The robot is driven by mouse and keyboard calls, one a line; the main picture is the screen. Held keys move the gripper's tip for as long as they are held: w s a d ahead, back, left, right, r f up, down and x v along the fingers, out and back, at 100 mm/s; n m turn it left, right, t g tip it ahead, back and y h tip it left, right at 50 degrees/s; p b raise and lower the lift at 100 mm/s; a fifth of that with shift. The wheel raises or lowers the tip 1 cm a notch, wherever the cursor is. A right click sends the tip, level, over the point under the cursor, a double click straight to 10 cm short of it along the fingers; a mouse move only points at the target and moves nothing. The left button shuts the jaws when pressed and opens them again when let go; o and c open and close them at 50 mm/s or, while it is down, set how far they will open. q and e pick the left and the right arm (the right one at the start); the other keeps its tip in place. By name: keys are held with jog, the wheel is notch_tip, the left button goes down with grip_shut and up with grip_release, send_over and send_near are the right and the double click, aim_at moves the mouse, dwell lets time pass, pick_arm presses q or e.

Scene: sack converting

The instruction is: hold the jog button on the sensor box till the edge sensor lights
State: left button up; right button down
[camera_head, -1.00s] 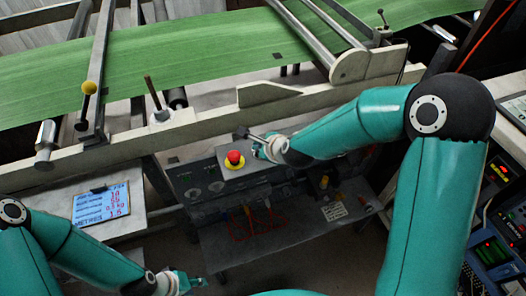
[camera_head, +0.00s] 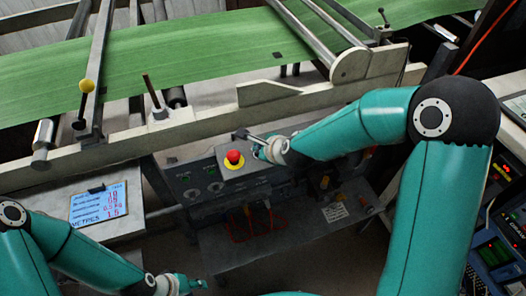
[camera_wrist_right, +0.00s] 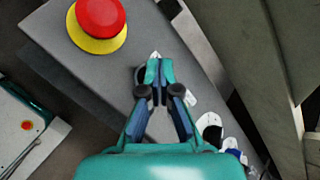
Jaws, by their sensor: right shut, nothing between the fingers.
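The grey sensor box (camera_head: 238,172) stands below the green web, with a red mushroom button on a yellow ring (camera_head: 234,158) on its top. In the right wrist view the same red button (camera_wrist_right: 100,18) is at upper left of the box top (camera_wrist_right: 170,32). My right gripper (camera_head: 260,151) is at the box top, right of the red button. It is shut and empty, its fingertips (camera_wrist_right: 153,72) over a dark round part that they mostly hide. I cannot make out the jog button or a lit edge sensor. My left gripper (camera_head: 194,284) hangs low, away from the box; its fingers are too small to judge.
The green web (camera_head: 190,65) runs over rollers behind a pale frame beam (camera_head: 110,147). A lever with a dark knob (camera_head: 242,134) stands close behind my right gripper. A clipboard display (camera_head: 98,204) lies at left. A control panel (camera_head: 497,250) is at right.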

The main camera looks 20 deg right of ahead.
jog(key=shift+f+b, duration=0.45)
jog(key=shift+b, duration=0.15)
dwell(0.5)
dwell(4.3)
jog(key=shift+r+p, duration=0.6)
jog(key=shift+r, duration=0.3)
notch_tip(320, 180, up, 5)
jog(key=p, duration=0.4)
dwell(1.0)
